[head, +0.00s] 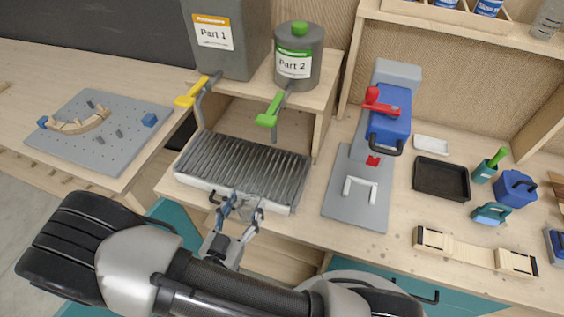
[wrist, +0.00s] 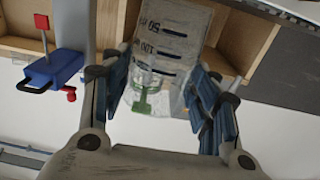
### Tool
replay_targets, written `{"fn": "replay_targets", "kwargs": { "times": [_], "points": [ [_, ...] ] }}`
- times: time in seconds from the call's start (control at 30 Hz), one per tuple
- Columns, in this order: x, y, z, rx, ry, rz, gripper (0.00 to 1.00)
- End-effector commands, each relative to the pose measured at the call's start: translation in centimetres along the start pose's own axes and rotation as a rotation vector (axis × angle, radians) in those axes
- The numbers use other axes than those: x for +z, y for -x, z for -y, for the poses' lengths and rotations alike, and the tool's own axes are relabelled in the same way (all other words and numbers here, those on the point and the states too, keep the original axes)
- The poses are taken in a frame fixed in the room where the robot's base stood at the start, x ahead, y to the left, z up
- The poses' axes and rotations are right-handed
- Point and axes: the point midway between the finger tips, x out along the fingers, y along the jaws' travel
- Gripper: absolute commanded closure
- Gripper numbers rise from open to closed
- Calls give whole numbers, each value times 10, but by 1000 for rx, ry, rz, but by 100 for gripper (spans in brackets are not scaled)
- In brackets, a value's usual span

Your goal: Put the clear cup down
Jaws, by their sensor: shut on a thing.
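My gripper (head: 240,214) is at the front edge of the slatted grate, with its two fingers around the clear cup (head: 242,205). The cup is hard to make out in the head view. In the wrist view the clear cup (wrist: 172,45) shows between the blue finger pads of my gripper (wrist: 160,88). It is see-through, with dark measuring marks, and a green shape shows through it. I cannot tell whether its base touches the grate or hangs above it. Its contents are unclear.
The slatted grate (head: 246,168) lies below two grey tanks, Part 1 (head: 232,55) and Part 2 (head: 300,72), with yellow and green tap handles. A blue clamp press (head: 388,115) stands to the right. Further right are a black tray (head: 441,178) and a wooden mould (head: 470,251).

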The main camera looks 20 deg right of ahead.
Motion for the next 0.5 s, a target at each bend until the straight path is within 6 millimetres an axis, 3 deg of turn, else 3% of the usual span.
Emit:
{"fn": "replay_targets", "kwargs": {
  "times": [0.07,0.17,0.5],
  "points": [
    [1,-2,-4,10,1,0,54],
    [1,-22,-7,21,1,0,54],
    [2,-110,-7,19,-1,0,54]
  ]
}}
